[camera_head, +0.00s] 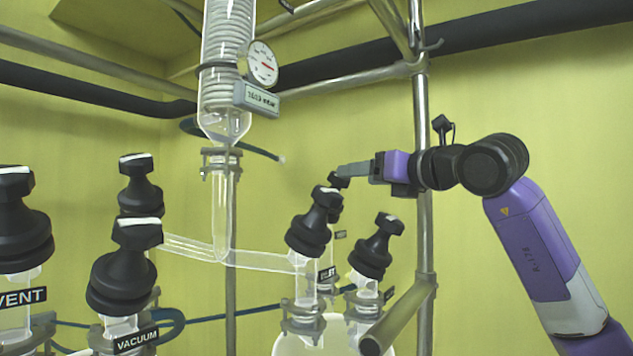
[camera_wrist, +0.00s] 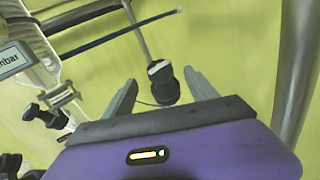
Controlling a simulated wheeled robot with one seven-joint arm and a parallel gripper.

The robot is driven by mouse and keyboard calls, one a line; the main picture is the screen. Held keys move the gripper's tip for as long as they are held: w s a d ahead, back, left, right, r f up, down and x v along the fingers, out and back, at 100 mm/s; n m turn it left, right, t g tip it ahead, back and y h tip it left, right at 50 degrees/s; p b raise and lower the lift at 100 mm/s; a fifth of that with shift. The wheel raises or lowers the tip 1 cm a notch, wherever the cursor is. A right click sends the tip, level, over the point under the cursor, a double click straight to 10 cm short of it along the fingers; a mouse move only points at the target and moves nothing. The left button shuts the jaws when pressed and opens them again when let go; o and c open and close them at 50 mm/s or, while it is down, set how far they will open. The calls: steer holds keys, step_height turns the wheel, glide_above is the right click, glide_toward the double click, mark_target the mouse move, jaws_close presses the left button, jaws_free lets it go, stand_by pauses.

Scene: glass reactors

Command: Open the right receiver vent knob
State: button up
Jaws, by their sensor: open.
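My gripper (camera_head: 342,171) reaches in from the right in the head view, its fingers pointing left. A small black knob (camera_head: 338,181) shows just below the fingertips, partly hidden behind a nearer knob. In the wrist view, a black knob with a white mark on its end (camera_wrist: 163,84) appears between the two spread fingers of my gripper (camera_wrist: 160,80). The fingers look clear of it, with a gap on each side. I cannot read a label for this knob, so I cannot tell whether it is the right receiver vent knob.
Two black knobs (camera_head: 312,222) (camera_head: 375,246) stand on glass necks in front of it. Knobs labelled VENT (camera_head: 20,225) and VACUUM (camera_head: 125,265) are at left. A glass column (camera_head: 226,100) with a gauge (camera_head: 262,63) hangs centrally. A metal post (camera_head: 422,230) stands near my arm.

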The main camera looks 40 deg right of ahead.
steer(key=w+p, duration=0.1)
steer(key=w, duration=0.5)
steer(key=shift+w+f, duration=0.1)
steer(key=shift+w, duration=0.05)
steer(key=shift+w+d+f+p, duration=0.15)
steer(key=shift+w+p, duration=0.2)
steer(key=shift+w, duration=0.45)
steer(key=shift+c, duration=0.5)
steer(key=c, duration=1.3)
steer(key=shift+d+n+y+p, duration=0.1)
steer(key=shift+n+y+p, duration=0.25)
steer(key=shift+n+y, duration=0.15)
